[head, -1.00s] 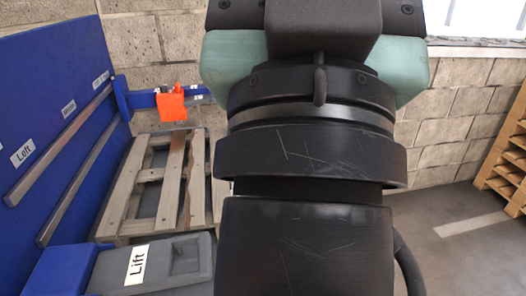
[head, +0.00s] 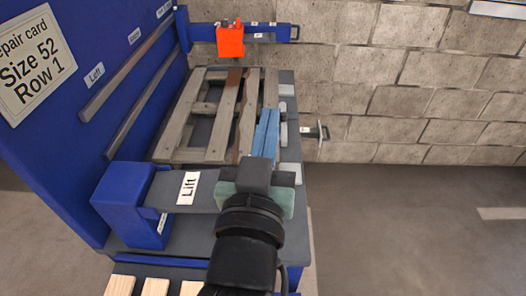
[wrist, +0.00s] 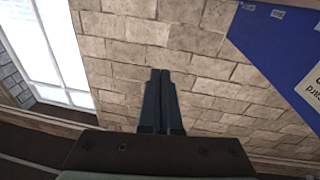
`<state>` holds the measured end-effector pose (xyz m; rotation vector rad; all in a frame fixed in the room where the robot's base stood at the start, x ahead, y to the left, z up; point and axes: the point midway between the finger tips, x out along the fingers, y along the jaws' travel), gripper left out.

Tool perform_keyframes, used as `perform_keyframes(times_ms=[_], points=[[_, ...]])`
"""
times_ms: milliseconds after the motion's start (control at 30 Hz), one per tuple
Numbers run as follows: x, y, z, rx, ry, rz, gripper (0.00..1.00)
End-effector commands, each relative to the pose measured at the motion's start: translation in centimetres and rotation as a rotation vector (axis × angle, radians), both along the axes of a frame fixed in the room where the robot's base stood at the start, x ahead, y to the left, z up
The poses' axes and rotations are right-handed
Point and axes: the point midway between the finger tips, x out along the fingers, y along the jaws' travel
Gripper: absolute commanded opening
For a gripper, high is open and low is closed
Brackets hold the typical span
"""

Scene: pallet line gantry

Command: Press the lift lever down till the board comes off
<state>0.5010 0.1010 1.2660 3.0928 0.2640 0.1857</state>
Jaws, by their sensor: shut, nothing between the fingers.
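The lift lever (head: 188,188) is a grey bar with a white "Lift" label. It runs right from a blue housing (head: 122,190) at the bench's near left. My gripper (head: 270,112) shows in the head view with its two blue fingers side by side, shut and empty, pointing away from me past the lever's right end. My wrist hides that end, and I cannot tell whether they touch. The wrist view shows the shut fingers (wrist: 160,75) against the wall. A grey wooden pallet (head: 195,110) lies beyond the lever, with one reddish-brown board (head: 243,135) among its grey boards.
A blue panel (head: 60,130) with rails and a repair card (head: 30,57) stands at left. An orange block (head: 230,40) hangs on a blue beam at the back. A stone wall (head: 410,80) closes the back; the floor (head: 420,230) at right is clear.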

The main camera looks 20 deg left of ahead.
Motion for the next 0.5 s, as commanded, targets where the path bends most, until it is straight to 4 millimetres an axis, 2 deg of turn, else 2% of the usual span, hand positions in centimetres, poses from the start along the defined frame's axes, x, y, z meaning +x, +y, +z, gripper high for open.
perform_keyframes(times_ms=[33,100,200,333,500], points=[[-0.9,1.1,-3.4,-0.028,0.086,0.023,0.0],[-2.1,2.1,-7.2,-0.063,0.172,0.043,0.0],[-3.7,2.9,-11.1,-0.104,0.262,0.066,0.0],[-5.1,3.3,-13.8,-0.134,0.324,0.081,0.0],[-5.5,3.4,-14.6,-0.142,0.341,0.086,0.0]])
